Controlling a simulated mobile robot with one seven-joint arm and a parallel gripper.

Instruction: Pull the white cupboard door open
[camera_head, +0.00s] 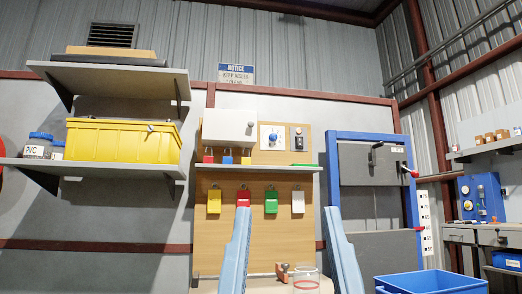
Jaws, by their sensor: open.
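The white cupboard (224,133) is mounted on the upper left of the wooden board, and its door looks shut. A small round knob (250,124) sits near the right edge of its front. My gripper (287,208) shows as two light blue fingers rising from the bottom of the picture. They are wide apart with nothing held between them. The fingertips appear below and to the right of the cupboard in the picture, apart from the knob.
A yellow crate (118,142) is on the left shelf. A blue-framed grey panel (368,165) stands right, with a blue bin (430,283) in front.

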